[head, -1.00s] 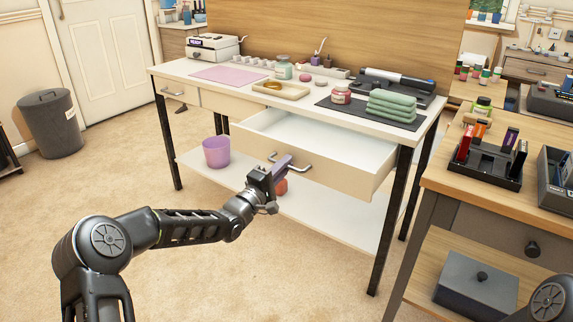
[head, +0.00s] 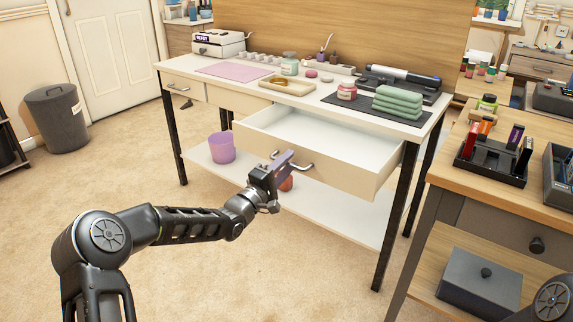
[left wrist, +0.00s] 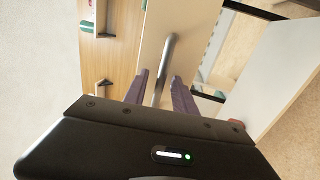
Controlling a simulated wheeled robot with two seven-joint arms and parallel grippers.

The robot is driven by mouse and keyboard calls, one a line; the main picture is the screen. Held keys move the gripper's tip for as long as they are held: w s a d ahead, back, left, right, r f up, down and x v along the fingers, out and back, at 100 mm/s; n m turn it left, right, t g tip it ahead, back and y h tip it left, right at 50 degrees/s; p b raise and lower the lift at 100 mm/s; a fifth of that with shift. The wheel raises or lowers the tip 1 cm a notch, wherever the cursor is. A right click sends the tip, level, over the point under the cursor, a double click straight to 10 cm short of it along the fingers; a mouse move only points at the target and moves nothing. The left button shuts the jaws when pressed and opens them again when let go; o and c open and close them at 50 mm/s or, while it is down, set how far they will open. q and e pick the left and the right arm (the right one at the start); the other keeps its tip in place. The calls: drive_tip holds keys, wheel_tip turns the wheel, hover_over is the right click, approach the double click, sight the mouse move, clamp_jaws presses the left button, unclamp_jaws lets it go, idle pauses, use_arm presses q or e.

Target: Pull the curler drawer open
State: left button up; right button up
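The open drawer (head: 330,167) under the white desk has a cream front, a bar handle and an empty white interior as far as I see. My left gripper (head: 285,161) is in front of the drawer, at the handle. In the left wrist view, the metal handle (left wrist: 166,62) runs between the two purple fingers of my left gripper (left wrist: 160,80). The fingers are apart, with a gap showing on both sides of the bar. Only a piece of my right arm shows at the bottom right; its gripper is out of view.
A purple bin (head: 222,147) stands on the desk's lower shelf. A wooden side table (head: 470,185) with pen holders is close on the right. Green towels (head: 397,102) lie on the desk top.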

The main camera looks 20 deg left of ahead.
use_arm(q)
drive_tip(key=p+v, duration=0.2)
drive_tip(key=v, duration=0.5)
drive_tip(key=shift+s, duration=0.35)
drive_tip(key=shift+a, duration=0.1)
